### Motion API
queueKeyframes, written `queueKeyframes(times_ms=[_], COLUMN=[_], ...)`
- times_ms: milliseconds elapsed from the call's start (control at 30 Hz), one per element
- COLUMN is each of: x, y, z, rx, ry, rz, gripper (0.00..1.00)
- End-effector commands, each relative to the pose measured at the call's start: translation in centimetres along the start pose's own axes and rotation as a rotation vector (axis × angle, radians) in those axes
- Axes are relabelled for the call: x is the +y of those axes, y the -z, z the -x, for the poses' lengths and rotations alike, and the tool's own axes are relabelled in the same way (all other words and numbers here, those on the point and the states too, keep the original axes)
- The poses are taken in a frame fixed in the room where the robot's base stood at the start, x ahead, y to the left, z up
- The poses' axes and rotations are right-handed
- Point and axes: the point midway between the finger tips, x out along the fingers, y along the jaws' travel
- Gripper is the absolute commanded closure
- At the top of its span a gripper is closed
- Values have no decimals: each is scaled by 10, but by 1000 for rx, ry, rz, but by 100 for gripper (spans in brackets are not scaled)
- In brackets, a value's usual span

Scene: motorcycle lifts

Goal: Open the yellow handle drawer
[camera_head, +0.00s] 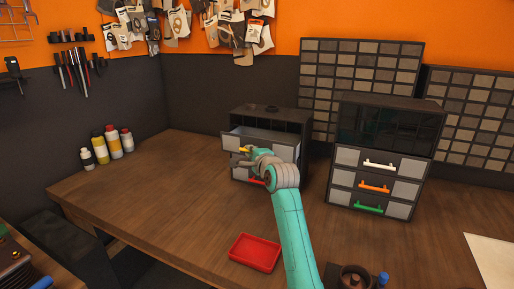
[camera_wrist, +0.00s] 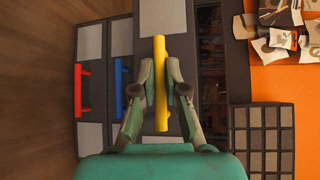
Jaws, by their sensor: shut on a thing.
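The yellow handle (camera_head: 243,149) is on the top drawer (camera_head: 281,151) of the dark cabinet (camera_head: 272,108) at the back of the bench. That drawer stands partly out, with some of its inside showing from above. In the wrist view the yellow handle (camera_wrist: 161,48) runs upright between my fingers, in front of the grey drawer face (camera_wrist: 162,17). My gripper (camera_wrist: 160,88) is shut on the handle, one finger on each side. In the head view my gripper (camera_head: 248,158) and arm hide part of the lower drawers.
Below are drawers with a blue handle (camera_wrist: 119,86) and a red handle (camera_wrist: 78,90). A second cabinet (camera_head: 387,140) stands to the right. A red tray (camera_head: 254,252) lies left of my arm. Several bottles (camera_head: 113,143) stand at the left wall. The bench left of the cabinet is clear.

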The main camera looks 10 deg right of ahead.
Motion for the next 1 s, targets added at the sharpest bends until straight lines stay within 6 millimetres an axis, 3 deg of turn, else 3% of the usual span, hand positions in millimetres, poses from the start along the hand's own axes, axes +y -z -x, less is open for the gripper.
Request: queueKeyframes(times_ms=[233, 633, 700, 767, 1000], x=[10, 11, 11, 11, 11], y=[-33, -37, -37, -37, -37], z=[31, 37, 37, 37, 37], rx=[-2, 0, 0, 0, 0], ry=[-1, -2, -2, -2, -1], rz=[0, -2, -2, -1, -1], gripper=[100, 100, 76, 63, 63])
